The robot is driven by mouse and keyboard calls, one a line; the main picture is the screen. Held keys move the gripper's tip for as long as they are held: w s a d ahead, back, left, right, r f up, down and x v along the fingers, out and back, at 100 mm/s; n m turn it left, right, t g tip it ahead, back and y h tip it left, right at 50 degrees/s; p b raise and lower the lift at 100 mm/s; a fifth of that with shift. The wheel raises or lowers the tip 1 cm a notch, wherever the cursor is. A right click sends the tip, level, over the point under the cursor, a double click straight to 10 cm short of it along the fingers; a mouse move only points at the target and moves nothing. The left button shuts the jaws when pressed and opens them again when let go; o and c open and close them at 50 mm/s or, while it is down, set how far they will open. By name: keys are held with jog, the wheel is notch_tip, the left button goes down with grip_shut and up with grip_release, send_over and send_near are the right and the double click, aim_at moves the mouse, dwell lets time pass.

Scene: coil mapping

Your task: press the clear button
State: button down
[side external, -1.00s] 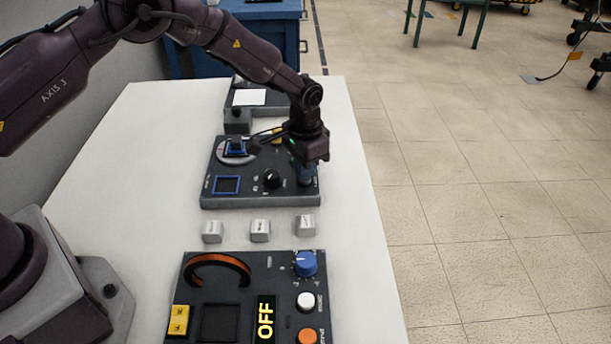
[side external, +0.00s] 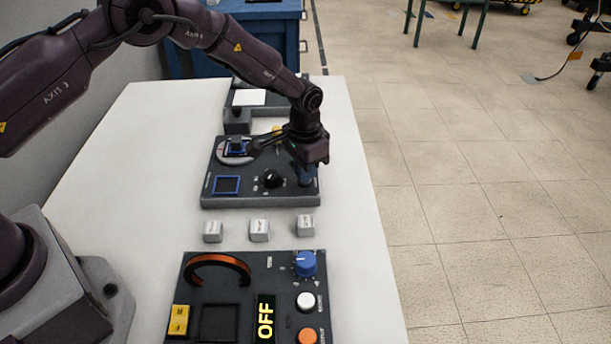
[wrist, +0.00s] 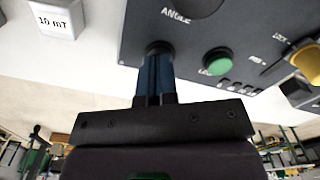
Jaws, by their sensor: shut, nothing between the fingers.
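My gripper (side external: 304,180) is shut and empty, pointing down at the right front part of the dark middle panel (side external: 240,197). In the wrist view its blue fingers (wrist: 157,50) end at a dark round spot on the panel, near the edge. The tips appear to touch or nearly touch it; I cannot tell which. They cover what lies beneath, and no label reading clear is legible. A green button (wrist: 216,61) with a partly readable label sits to the right of the fingers, apart from them.
Several small white blocks (side external: 260,230) stand in front. The nearest panel has a blue knob (side external: 305,263), white button (side external: 306,301), orange button (side external: 307,336) and OFF display (side external: 265,318).

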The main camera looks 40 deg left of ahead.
jog(key=shift+r, duration=3.1)
